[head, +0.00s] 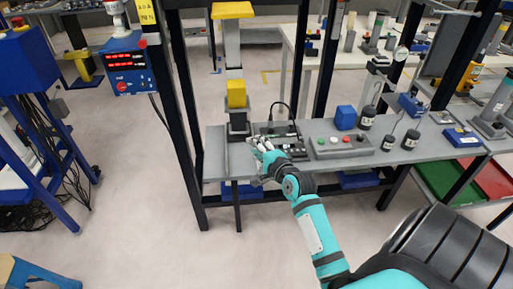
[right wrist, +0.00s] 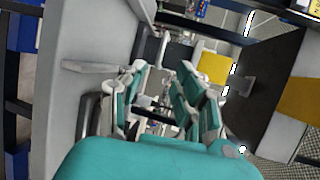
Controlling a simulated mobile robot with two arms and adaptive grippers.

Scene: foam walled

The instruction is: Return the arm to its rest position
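My right arm (head: 310,225) is teal and reaches forward from the lower right to the grey bench. Its gripper (head: 261,146) is over the bench's front edge, just right of the column tester's dark base. In the right wrist view the two teal and white fingers of the gripper (right wrist: 162,78) stand apart with a gap between them. No held object shows between them. My left arm and left gripper are not in view.
The grey bench (head: 222,170) carries a tester with a yellow block (head: 236,94), a control box (head: 340,146), a blue cube (head: 345,117) and black hanging weights (head: 367,118). A dark post (head: 186,110) stands left of the gripper. Open floor (head: 130,210) lies in front.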

